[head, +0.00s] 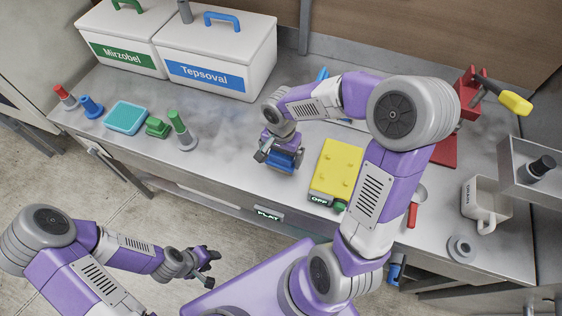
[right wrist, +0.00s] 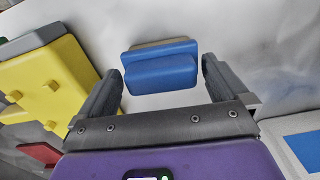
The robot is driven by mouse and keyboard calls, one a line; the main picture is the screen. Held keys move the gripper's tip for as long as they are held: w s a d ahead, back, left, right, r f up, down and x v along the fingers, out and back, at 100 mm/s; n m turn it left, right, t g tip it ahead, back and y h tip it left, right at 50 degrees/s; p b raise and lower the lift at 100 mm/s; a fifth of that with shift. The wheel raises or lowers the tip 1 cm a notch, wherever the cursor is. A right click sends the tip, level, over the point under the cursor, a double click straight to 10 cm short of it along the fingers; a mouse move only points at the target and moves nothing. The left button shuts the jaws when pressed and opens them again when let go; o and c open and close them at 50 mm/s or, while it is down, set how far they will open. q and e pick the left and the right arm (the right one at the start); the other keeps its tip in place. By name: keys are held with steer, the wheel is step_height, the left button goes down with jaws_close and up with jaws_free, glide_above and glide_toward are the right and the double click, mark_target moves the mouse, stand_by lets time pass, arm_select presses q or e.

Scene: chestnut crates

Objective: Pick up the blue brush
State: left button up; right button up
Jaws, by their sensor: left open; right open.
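The blue brush (head: 287,160) lies on the grey worktop near its front edge, partly hidden by my right gripper (head: 272,150) just above it. In the right wrist view the brush (right wrist: 160,70) shows a blue block with a grey-brown strip along its far side. It lies between the two open fingers of my right gripper (right wrist: 160,82), with a gap on each side. My left gripper (head: 206,258) is open and empty, over the floor in front of the worktop.
A yellow studded block (head: 339,168) lies just right of the brush. Two white lidded boxes, Mirzobel (head: 122,45) and Tepsoval (head: 225,55), stand behind. A green-topped cylinder (head: 181,130), green block (head: 157,128) and teal tray (head: 126,117) are to the left.

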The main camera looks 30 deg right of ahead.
mark_target(281, 155)
steer(key=shift+c, duration=0.5)
steer(key=c, duration=0.8)
step_height(281, 155, up, 10)
steer(key=p, duration=0.2)
steer(key=shift+p, duration=0.3)
steer(key=shift+c, duration=0.2)
